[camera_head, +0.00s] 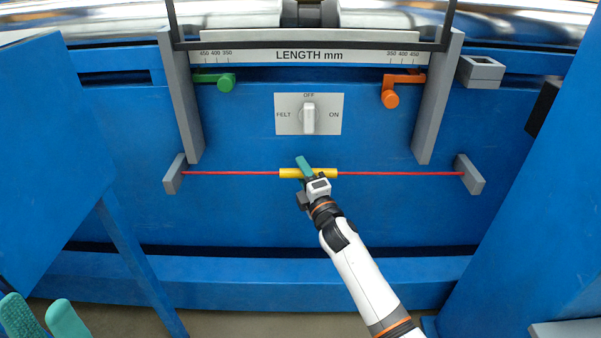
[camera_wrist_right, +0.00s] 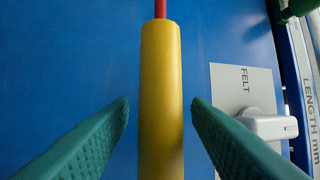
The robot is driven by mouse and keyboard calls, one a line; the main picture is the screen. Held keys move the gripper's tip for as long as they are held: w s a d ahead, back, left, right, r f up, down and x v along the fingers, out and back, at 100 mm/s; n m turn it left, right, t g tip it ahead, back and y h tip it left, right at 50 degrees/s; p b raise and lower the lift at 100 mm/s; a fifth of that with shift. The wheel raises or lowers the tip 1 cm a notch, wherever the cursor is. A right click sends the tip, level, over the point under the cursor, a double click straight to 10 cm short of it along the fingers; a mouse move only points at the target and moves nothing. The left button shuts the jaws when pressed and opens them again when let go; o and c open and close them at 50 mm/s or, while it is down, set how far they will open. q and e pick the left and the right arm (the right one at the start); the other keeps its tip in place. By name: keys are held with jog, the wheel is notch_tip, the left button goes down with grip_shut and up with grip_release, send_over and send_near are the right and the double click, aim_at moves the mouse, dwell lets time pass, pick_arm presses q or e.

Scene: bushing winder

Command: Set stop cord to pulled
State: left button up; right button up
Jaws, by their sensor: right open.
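The stop cord (camera_head: 400,173) is a thin red line strung level between two grey brackets, with a yellow sleeve (camera_head: 289,173) at its middle. My right gripper (camera_head: 305,168) is at the yellow sleeve and partly covers it in the head view. In the right wrist view the yellow sleeve (camera_wrist_right: 161,95) runs between the two green fingers, with a gap on each side, so the gripper is open around or just in front of it. The red cord (camera_wrist_right: 160,8) shows at the top there. My left gripper (camera_head: 42,318) is at the bottom left corner, its fingers apart, far from the cord.
Above the cord is a white FELT/OFF/ON switch plate (camera_head: 284,126) with a knob (camera_head: 308,117). A green stop (camera_head: 225,83) and an orange stop (camera_head: 390,98) hang under the length scale (camera_head: 310,56). Grey brackets (camera_head: 175,175) hold the cord ends. Blue panels stand at both sides.

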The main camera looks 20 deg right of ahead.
jog(key=shift+x, duration=0.85)
jog(key=shift+c, duration=0.3)
grip_shut()
jog(key=shift+s+a+p, duration=0.2)
jog(key=shift+s+p, duration=0.1)
jog(key=shift+s, duration=0.4)
jog(key=shift+s+a+p, duration=0.2)
jog(key=shift+s+p, duration=0.1)
jog(key=shift+s, duration=0.4)
jog(key=shift+s+a+p, duration=0.2)
jog(key=shift+s+p, duration=0.1)
jog(key=shift+s, duration=0.4)
jog(key=shift+a+f, duration=0.1)
jog(key=shift+f, duration=0.1)
jog(key=shift+c, duration=1.5)
grip_release()
jog(key=o, duration=0.4)
jog(key=shift+s+r, duration=0.1)
jog(key=shift+r, duration=0.05)
jog(key=shift+c, duration=0.2)
